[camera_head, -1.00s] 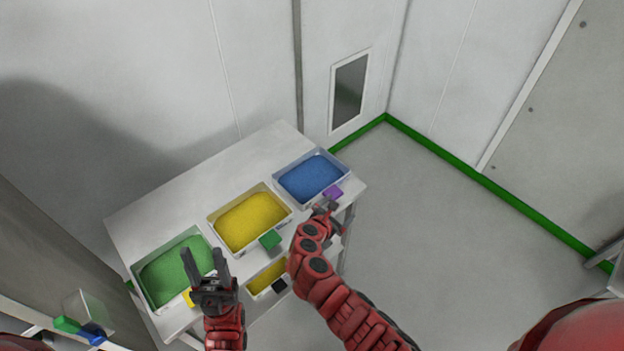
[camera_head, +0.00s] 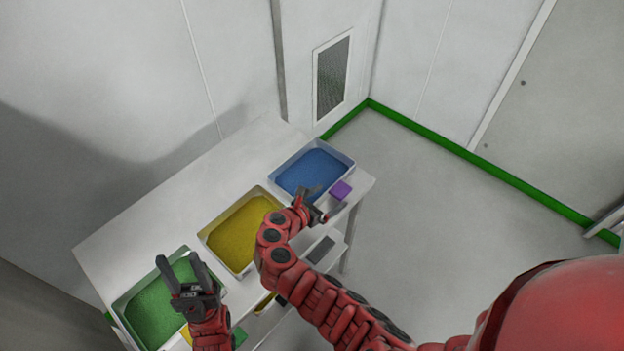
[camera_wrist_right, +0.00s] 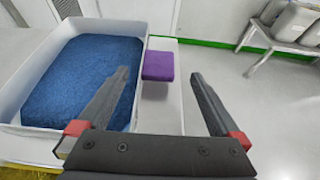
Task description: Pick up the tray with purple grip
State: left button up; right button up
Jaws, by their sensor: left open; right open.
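The tray with the purple grip (camera_head: 341,190) is a white tray (camera_head: 349,160) of blue granules at the far right end of the table. Its purple grip sticks out at its right side. In the right wrist view the grip (camera_wrist_right: 158,66) lies ahead, between the two finger directions, with the blue granules (camera_wrist_right: 80,85) to its left. My right gripper (camera_head: 318,204) is open and empty, just short of the grip and apart from it. My left gripper (camera_head: 180,270) is open and empty, over the tray of green granules (camera_head: 160,310).
A tray of yellow granules (camera_head: 235,235) stands between the green and blue ones on the white table (camera_head: 160,200). A lower shelf (camera_head: 325,255) is below the front edge. Floor (camera_head: 440,210) to the right is clear. The right wrist view shows a rack with containers (camera_wrist_right: 295,25).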

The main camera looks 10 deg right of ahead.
aim_at(340, 189)
jog(key=shift+w+d, duration=0.25)
jog(key=shift+d, duration=0.05)
jog(key=shift+w+d+f+p, duration=0.15)
jog(key=shift+d+p, duration=0.05)
jog(key=shift+d, duration=0.2)
jog(key=shift+w+d+f+p, duration=0.1)
jog(key=shift+w+d+p, duration=0.1)
jog(key=shift+d, duration=0.15)
jog(key=shift+w+d+f+p, duration=0.2)
jog(key=shift+w+d+f, duration=0.1)
jog(key=shift+w, duration=0.15)
jog(key=shift+w+d+f+p, duration=0.15)
jog(key=shift+w+d+f, duration=0.15)
jog(key=shift+w, duration=0.15)
jog(key=shift+x, duration=1.1)
jog(key=shift+c, duration=0.3)
grip_shut()
